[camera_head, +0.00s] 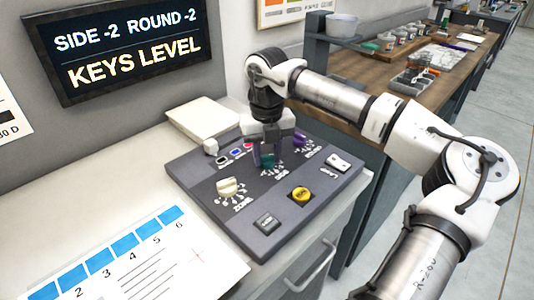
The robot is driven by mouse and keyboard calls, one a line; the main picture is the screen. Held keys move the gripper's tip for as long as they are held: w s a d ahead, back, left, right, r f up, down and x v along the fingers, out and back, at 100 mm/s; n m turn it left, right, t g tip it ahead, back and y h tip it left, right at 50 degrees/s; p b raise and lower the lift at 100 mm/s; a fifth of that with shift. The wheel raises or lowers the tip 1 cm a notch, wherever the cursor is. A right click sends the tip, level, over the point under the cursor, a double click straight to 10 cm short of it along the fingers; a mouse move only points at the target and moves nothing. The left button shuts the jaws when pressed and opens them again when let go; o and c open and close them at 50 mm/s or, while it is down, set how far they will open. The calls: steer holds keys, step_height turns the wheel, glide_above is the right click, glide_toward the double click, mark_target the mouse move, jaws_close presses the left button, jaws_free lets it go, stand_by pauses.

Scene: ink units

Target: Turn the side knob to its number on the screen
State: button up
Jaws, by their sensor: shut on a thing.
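The dark control panel (260,226) lies on the white counter. The teal side knob (267,161) sits at its middle, partly hidden by the fingers, with a printed scale and the word SIDE below it. My gripper (266,150) comes down from above and is shut on the side knob. Which number the knob points at is too small to tell. The wall screen (135,45) reads SIDE -2, ROUND -2 and KEYS LEVEL.
A cream zone knob (228,187), a purple round knob (300,140), a yellow button (301,194), a grey key (266,222) and a white rocker switch (338,163) are on the panel. A numbered sheet (120,265) lies at front left. A pale box (203,117) stands behind.

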mark_target(267, 156)
steer(key=o, duration=1)
steer(key=shift+r, duration=0.15)
step_height(267, 156, up, 14)
steer(key=shift+f+b, duration=0.15)
steer(key=shift+b, duration=0.5)
steer(key=shift+f, duration=0.1)
